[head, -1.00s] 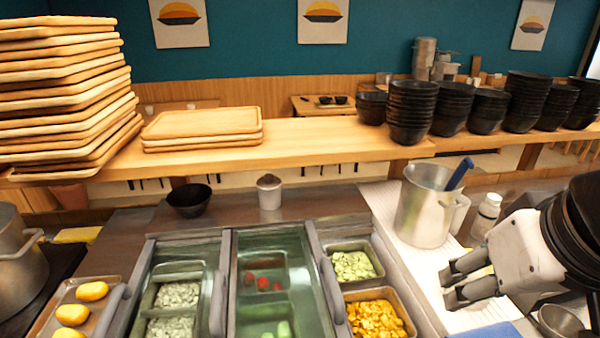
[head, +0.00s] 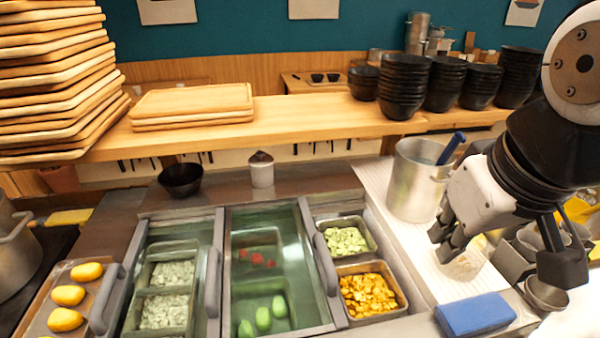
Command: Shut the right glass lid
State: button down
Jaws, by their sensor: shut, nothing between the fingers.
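The topping station holds several bins under and beside glass panes. The right glass lid (head: 262,220) appears to lie over the middle section, with its grey handle (head: 325,262) along the pane's right edge. Red and green toppings show through it. The right bins, with pale green pieces (head: 346,240) and yellow pieces (head: 368,294), look uncovered. My gripper (head: 442,240) is shut and empty, to the right of the station and apart from the handle. It is above the white ribbed mat, in front of the metal pot.
A metal pot (head: 413,190) with a blue-handled utensil stands behind my gripper. A blue block (head: 476,314) lies on the front counter. A white jar (head: 261,170) and black bowl (head: 181,179) stand behind the station. Stacked black bowls (head: 402,90) line the shelf.

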jog(key=w+a+f+n+g, duration=0.2)
jog(key=w+a+n, duration=0.3)
jog(key=w, duration=0.1)
jog(key=n+g+h+b, duration=0.1)
jog(key=n+g+h, duration=0.1)
jog(key=n, duration=0.2)
send_over(320, 293)
jog(key=s+d, duration=0.2)
jog(key=s, duration=0.1)
notch_tip(320, 293, down, 5)
jog(key=w+a+f+n+h, duration=0.25)
jog(key=a+f+n, duration=0.45)
jog(key=a+f, duration=0.4)
jog(key=x, duration=0.9)
jog(key=shift+a+f, duration=0.1)
jog(key=shift+f, duration=0.05)
jog(key=shift+d+p, duration=0.45)
jog(key=shift+d, duration=0.7)
jog(key=shift+w+d, duration=0.1)
jog(key=shift+d, duration=0.55)
jog(key=w+d, duration=0.2)
jog(key=d, duration=0.8)
jog(key=w+d, duration=0.2)
jog(key=d, duration=0.9)
